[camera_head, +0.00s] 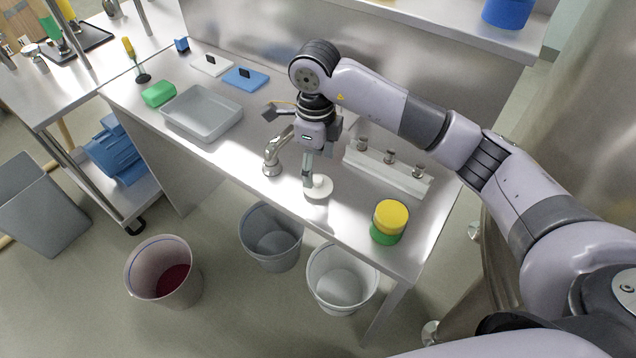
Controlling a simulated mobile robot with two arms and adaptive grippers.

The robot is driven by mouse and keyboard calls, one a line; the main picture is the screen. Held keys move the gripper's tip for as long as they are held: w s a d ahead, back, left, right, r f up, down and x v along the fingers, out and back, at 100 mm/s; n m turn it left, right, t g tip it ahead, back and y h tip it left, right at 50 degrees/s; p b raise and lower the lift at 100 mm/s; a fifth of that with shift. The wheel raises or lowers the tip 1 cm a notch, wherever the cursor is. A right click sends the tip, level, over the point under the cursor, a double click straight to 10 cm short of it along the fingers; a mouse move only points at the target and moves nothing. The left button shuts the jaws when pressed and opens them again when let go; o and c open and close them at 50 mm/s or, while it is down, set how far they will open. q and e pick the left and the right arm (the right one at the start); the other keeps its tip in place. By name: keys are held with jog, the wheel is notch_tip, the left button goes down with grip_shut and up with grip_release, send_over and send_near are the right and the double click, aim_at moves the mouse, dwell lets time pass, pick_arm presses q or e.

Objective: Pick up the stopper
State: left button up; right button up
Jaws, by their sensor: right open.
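A round white piece with a small raised knob (319,187), which looks like the stopper, lies flat on the steel bench (225,165) near its front edge. My right gripper (302,160) reaches down from above with its fingers spread. One finger hangs close beside the knob; the other sticks out to the left. I cannot tell whether the near finger touches the knob. The gripper holds nothing that I can see. My left gripper is out of view.
A metal tap (271,163) stands just left of the gripper. A white rack with metal knobs (385,172) is to the right, and a yellow-and-green jar (390,221) at the right corner. A grey tray (201,113) lies left. Buckets (342,280) stand below the front edge.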

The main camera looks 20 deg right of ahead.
aim_at(317, 178)
jog(key=shift+s+f+p, duration=0.2)
jog(key=shift+f+p, duration=0.4)
jog(key=shift+f, duration=2.2)
jog(key=c, duration=0.9)
